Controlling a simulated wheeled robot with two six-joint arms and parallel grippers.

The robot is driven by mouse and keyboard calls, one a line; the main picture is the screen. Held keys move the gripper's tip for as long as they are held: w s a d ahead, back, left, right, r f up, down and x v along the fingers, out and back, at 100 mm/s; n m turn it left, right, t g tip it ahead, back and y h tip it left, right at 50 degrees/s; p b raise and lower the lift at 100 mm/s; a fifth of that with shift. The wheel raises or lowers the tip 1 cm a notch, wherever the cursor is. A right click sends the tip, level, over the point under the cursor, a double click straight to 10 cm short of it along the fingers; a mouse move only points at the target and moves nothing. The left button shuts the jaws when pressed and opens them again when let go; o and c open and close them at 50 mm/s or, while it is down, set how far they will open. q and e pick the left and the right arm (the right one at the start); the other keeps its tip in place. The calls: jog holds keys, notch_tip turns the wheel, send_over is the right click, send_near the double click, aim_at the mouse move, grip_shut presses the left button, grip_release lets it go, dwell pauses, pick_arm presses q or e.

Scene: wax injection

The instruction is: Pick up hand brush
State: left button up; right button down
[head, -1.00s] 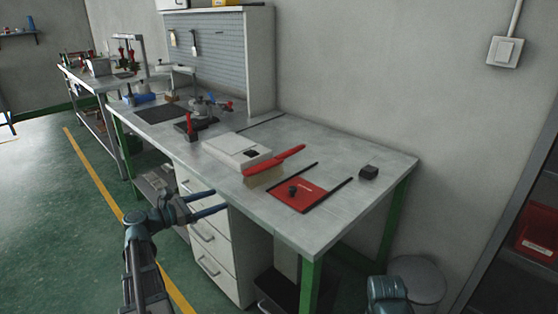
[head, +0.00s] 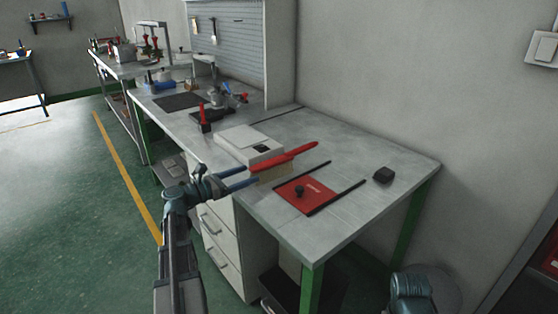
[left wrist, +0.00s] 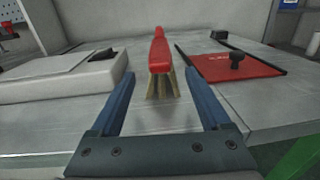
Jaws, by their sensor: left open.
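The hand brush has a red handle and tan bristles. In the head view the brush (head: 289,158) is on the workbench, between the white box and the red plate. In the left wrist view the brush (left wrist: 159,62) points away from me, bristles down, between my finger lines. My left gripper (head: 252,176) is open and empty, with its blue fingers at the bench's front edge, close to the bristles. In the left wrist view the open fingers (left wrist: 161,88) lie on either side of the bristle end. My right gripper is not visible; only part of my right arm shows at lower right.
A white box (head: 247,144) stands left of the brush. A red plate (head: 304,195) with a black knob and dark rails lies right of it. A small black block (head: 384,174) sits farther right. The workbench (head: 345,222) is clear near its right front.

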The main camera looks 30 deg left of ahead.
aim_at(267, 166)
pick_arm(q)
jog(key=shift+x, duration=1.65)
jog(key=x, duration=0.5)
jog(key=shift+d+r, duration=0.1)
jog(key=shift+r, duration=0.1)
grip_shut()
